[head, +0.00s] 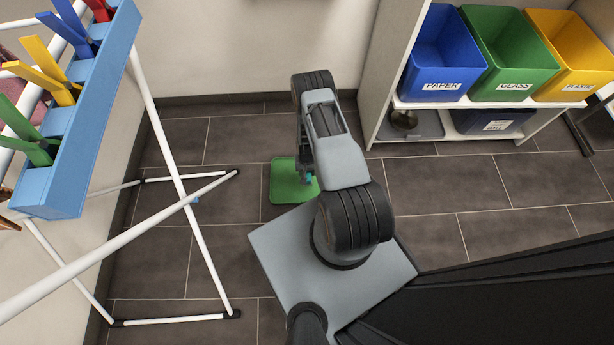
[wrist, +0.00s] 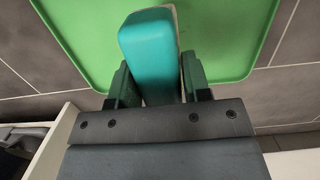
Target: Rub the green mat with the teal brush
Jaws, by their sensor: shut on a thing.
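The green mat (head: 284,183) lies on the dark tiled floor, partly hidden by my arm in the head view. It also fills the top of the wrist view (wrist: 225,40). My gripper (wrist: 158,85) is shut on the teal brush (wrist: 150,50), with one finger on each side of it. The brush is over the mat in the wrist view. In the head view only a small bit of the teal brush (head: 310,177) shows at the mat's right side. I cannot tell whether the brush touches the mat.
A white drying rack (head: 187,205) with a blue bar of coloured pegs stands at left. A white shelf (head: 385,95) at right holds blue (head: 432,62), green (head: 512,62) and yellow (head: 570,60) bins. Floor between the mat and the rack is clear.

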